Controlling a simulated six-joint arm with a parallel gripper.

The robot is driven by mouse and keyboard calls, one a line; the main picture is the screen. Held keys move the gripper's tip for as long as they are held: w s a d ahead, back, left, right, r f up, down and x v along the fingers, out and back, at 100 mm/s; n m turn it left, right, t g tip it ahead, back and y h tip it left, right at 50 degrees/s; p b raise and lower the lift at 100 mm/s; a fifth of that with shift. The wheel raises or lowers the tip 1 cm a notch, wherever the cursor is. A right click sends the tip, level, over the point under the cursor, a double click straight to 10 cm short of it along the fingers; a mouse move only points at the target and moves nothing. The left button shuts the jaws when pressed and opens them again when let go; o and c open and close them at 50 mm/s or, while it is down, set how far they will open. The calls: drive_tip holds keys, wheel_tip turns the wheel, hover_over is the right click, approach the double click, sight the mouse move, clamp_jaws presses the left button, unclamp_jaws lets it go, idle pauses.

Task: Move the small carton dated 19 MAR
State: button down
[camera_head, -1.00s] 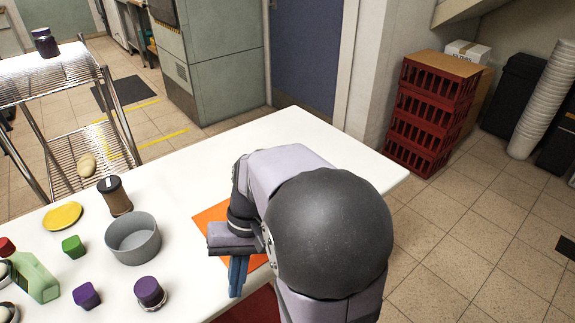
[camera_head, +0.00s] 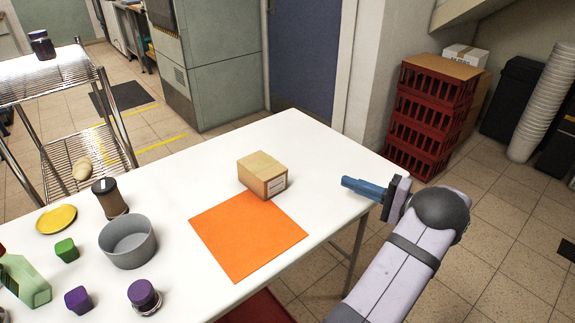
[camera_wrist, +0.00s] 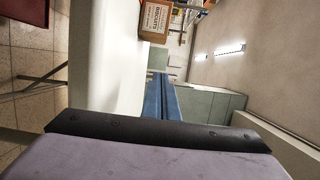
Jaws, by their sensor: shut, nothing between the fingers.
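A small brown carton (camera_head: 262,175) stands upright on the white table at the back edge of the orange mat (camera_head: 245,240). I cannot tell whether its base overlaps the mat. A white label shows on its side, but the date is too small to read. It also shows at the top of the wrist view (camera_wrist: 155,20), with printing on its face. My gripper (camera_head: 345,182) is shut and empty, to the right of the carton and apart from it, near the table's right edge. Its blue fingers (camera_wrist: 158,90) lie together in the wrist view.
A grey bowl (camera_head: 128,243), a dark-lidded jar (camera_head: 111,198), a yellow plate (camera_head: 56,219) and several small items stand on the left of the table. Most of the mat is bare.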

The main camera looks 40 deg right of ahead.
sight(268, 170)
drive_tip(key=shift+s+d+h, duration=0.3)
drive_tip(key=shift+s+d, duration=0.2)
drive_tip(key=shift+d, duration=0.1)
drive_tip(key=p+x, duration=0.1)
drive_tip(key=x, duration=0.9)
drive_tip(key=p+x, duration=0.1)
drive_tip(key=x, duration=0.9)
drive_tip(key=shift+w+a+r, duration=0.15)
drive_tip(key=shift+w+r, duration=0.05)
drive_tip(key=shift+w, duration=0.05)
drive_tip(key=a, duration=0.2)
drive_tip(key=shift+s+a+p, duration=0.2)
drive_tip(key=shift+a+p, duration=0.1)
drive_tip(key=shift+p, duration=0.1)
drive_tip(key=shift+a, duration=0.55)
drive_tip(key=shift+a, duration=0.25)
drive_tip(key=a+b, duration=0.1)
drive_tip(key=a, duration=0.5)
drive_tip(key=shift+a+b, duration=0.2)
drive_tip(key=shift+b, duration=0.15)
drive_tip(key=shift+d+f, duration=0.1)
drive_tip(key=shift+d, duration=0.05)
